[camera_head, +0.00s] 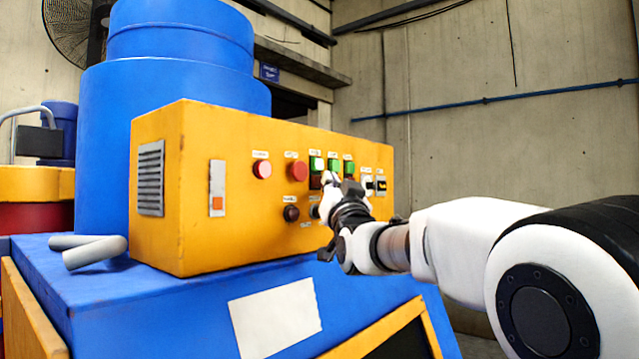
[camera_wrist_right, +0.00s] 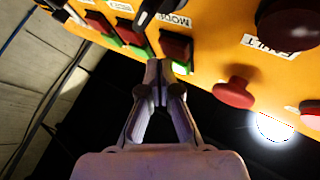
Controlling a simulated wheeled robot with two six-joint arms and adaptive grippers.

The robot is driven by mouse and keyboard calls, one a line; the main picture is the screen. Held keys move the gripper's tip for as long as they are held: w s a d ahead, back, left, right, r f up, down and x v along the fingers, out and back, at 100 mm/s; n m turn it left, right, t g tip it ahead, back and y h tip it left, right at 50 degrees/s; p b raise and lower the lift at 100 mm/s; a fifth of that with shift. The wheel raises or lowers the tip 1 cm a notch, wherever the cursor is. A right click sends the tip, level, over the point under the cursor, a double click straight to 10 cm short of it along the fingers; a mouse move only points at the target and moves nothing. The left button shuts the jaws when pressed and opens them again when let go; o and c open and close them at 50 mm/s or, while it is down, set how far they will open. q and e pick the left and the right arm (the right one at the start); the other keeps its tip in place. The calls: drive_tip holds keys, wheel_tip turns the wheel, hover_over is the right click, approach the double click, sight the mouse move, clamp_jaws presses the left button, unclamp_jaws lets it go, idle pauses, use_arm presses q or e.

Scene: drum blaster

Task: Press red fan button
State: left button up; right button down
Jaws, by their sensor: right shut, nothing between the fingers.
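The orange control panel (camera_head: 210,140) carries several buttons. Three green buttons (camera_head: 334,165) sit in a row, with red ones under them mostly hidden by my gripper in the head view. The right wrist view shows three red square buttons (camera_wrist_right: 175,45), each beside a green one (camera_wrist_right: 182,68); I cannot read which is the fan's. My right gripper (camera_head: 330,182) is shut and empty in front of these buttons. In the wrist view its fingertips (camera_wrist_right: 160,64) point between the middle and right pairs; I cannot tell whether they touch. My left gripper is not in view.
A red mushroom button (camera_head: 297,171) and a round red button (camera_head: 262,169) are left of the green row. The panel stands on a blue machine body (camera_head: 180,300) beside a blue drum (camera_head: 100,130). A wall is behind.

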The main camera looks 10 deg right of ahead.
drive_tip(key=shift+w+a, duration=0.4)
drive_tip(key=shift+w, duration=0.05)
idle(0.9)
drive_tip(key=shift+s+d+b, duration=0.55)
drive_tip(key=shift+s+b, duration=0.1)
drive_tip(key=shift+b, duration=0.2)
drive_tip(key=s+d+b, duration=0.1)
drive_tip(key=s+b, duration=0.1)
drive_tip(key=s+d+b, duration=0.2)
idle(0.3)
